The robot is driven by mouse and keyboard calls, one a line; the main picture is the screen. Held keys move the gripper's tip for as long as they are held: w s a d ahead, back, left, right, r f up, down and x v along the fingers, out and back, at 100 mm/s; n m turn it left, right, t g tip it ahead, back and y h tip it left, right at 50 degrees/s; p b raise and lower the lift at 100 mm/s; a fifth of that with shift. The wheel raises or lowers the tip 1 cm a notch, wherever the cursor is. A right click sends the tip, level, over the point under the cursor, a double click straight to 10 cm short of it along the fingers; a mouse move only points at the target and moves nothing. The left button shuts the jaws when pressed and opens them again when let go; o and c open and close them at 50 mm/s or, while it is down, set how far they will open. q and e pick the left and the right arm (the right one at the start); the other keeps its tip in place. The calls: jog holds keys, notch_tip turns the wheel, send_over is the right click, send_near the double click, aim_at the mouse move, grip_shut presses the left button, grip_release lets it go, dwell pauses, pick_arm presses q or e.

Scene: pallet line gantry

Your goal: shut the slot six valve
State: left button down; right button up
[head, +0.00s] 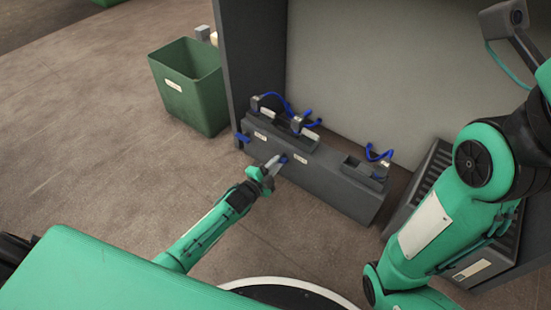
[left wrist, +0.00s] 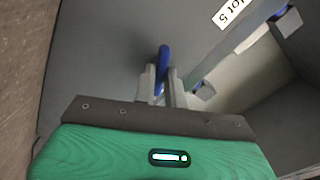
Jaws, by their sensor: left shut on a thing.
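A dark grey manifold block (head: 325,185) stands low against the housing, with labels on its front face. A blue valve handle (head: 285,159) sticks out of that face. My left gripper (head: 272,167) is at this handle. In the left wrist view, the fingers (left wrist: 162,88) are shut on the blue handle (left wrist: 164,56), whose upper part shows beyond the tips. A label that reads "lot 5", its first letter cut off, is to the upper right in that view. No label for slot six is readable. A second blue handle (head: 241,138) is at the block's left end. My right gripper is out of view.
Blue hoses with grey couplings (head: 297,122) rise from the block's top. A green bin (head: 190,85) stands to the left. A dark ribbed unit (head: 418,190) is right of the block. The floor left of my left arm is clear.

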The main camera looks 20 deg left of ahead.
pick_arm(q)
jog(key=shift+n+p, duration=2.95)
jog(key=shift+n, duration=3.35)
jog(key=c, duration=1.5)
grip_release()
jog(key=shift+o, duration=0.2)
jog(key=shift+s, duration=0.15)
